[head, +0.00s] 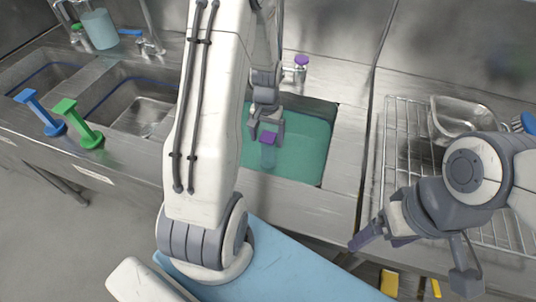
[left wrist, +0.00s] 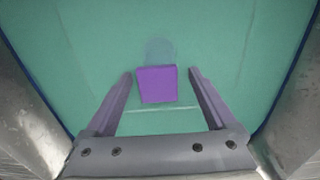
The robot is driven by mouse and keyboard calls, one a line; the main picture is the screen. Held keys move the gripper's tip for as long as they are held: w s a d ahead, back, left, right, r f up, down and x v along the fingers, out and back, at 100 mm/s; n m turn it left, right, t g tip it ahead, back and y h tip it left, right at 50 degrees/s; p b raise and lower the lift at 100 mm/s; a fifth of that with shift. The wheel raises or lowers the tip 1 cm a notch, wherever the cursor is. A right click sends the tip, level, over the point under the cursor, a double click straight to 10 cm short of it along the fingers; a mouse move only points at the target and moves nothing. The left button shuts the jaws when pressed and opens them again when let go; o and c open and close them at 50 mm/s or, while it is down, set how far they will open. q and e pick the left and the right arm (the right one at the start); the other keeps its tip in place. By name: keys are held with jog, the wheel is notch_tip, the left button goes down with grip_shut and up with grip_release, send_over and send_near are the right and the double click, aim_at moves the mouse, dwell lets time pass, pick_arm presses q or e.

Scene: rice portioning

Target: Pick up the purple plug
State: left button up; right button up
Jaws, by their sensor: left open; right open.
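The purple plug (head: 268,138) stands in the basin of green-tinted water (head: 313,140), with its purple top up and a paler stem below. My left gripper (head: 267,133) is open just above it. In the left wrist view the purple plug (left wrist: 156,85) lies between the two open fingers (left wrist: 160,72), with a gap on each side. Its stem shows only faintly through the water. My right gripper (head: 408,265) is open and empty at the lower right, away from the basin.
A tap with a purple knob (head: 301,61) is behind the water. A wire rack (head: 398,130) with a metal pan (head: 458,113) is at the right.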

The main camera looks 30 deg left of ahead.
pick_arm(q)
send_over(268, 160)
jog(key=f, duration=0.4)
jog(key=shift+w+a+f, duration=0.2)
jog(key=shift+w+f, duration=0.1)
jog(key=shift+f, duration=0.1)
grip_shut()
jog(key=shift+r, duration=0.1)
